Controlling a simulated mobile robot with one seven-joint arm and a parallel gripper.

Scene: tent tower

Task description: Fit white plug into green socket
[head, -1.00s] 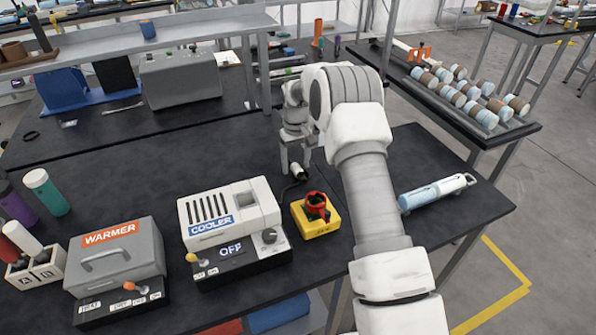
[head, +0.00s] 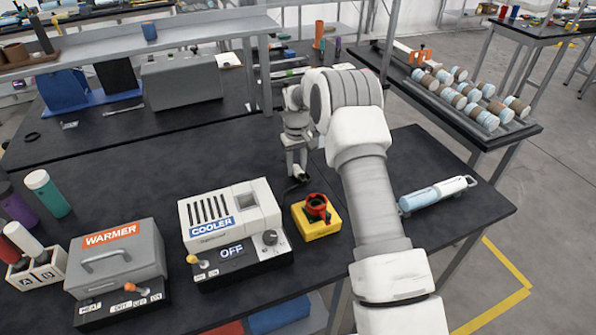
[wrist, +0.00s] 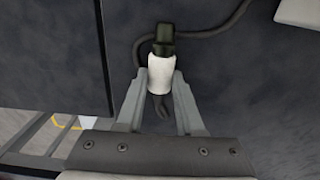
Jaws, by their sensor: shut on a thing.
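The white plug (wrist: 161,75) is between the two fingers of my gripper (wrist: 160,84) in the wrist view. It has a dark end pointing away from the gripper, and a black cable runs by it. In the head view my gripper (head: 296,165) is shut on the plug (head: 298,174), low over the black bench, behind the yellow box. A red round socket-like part (head: 317,207) sits on top of the yellow box (head: 318,228), to the right of and nearer than the gripper.
The cooler (head: 231,222) and the warmer (head: 113,262) stand at the front left. A pale blue cylinder with a white handle (head: 436,194) lies at the right. Bottles stand at the far left. Bare bench (head: 180,160) lies left of the gripper.

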